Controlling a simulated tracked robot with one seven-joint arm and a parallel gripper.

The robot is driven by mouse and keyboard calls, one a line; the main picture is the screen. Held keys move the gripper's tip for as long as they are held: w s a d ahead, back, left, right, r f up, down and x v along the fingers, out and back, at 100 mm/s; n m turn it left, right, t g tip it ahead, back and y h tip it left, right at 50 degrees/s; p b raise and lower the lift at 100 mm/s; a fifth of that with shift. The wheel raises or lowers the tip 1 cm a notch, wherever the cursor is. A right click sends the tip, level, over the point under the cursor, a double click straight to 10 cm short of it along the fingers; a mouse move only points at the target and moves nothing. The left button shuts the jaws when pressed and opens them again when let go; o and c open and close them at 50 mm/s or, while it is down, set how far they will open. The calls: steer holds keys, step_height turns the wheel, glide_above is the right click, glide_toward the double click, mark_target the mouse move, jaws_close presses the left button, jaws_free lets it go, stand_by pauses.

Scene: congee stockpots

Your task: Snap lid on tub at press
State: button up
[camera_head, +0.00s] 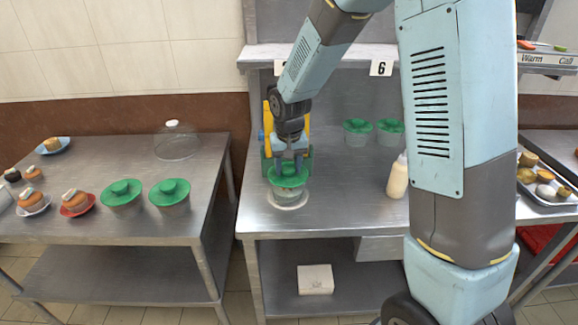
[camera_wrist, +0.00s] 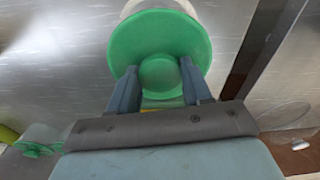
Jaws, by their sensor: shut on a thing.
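My gripper (camera_head: 288,166) is shut on the knob of a green lid (camera_head: 289,180). The wrist view shows the lid (camera_wrist: 160,38) with its round knob between the two fingers (camera_wrist: 160,78). A clear tub (camera_head: 290,195) stands directly under the lid on a pale round base on the steel counter. In the wrist view the tub's pale wall (camera_wrist: 150,6) shows past the lid's far edge. I cannot tell whether the lid is seated. A yellow and green device (camera_head: 268,125), perhaps the press, stands behind my gripper, partly hidden by it.
Two green-lidded tubs (camera_head: 357,132) (camera_head: 389,132) stand at the back of the counter (camera_head: 330,215). A cream squeeze bottle (camera_head: 397,177) stands to the right. The left table holds two more green-lidded tubs (camera_head: 122,196) (camera_head: 170,195), plates of food and a clear dome (camera_head: 177,143).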

steer(key=o, duration=1.5)
steer(key=shift+r, duration=0.1)
steer(key=shift+r, duration=3.45)
jaws_close()
steer(key=shift+f, duration=2.9)
steer(key=shift+r, duration=0.15)
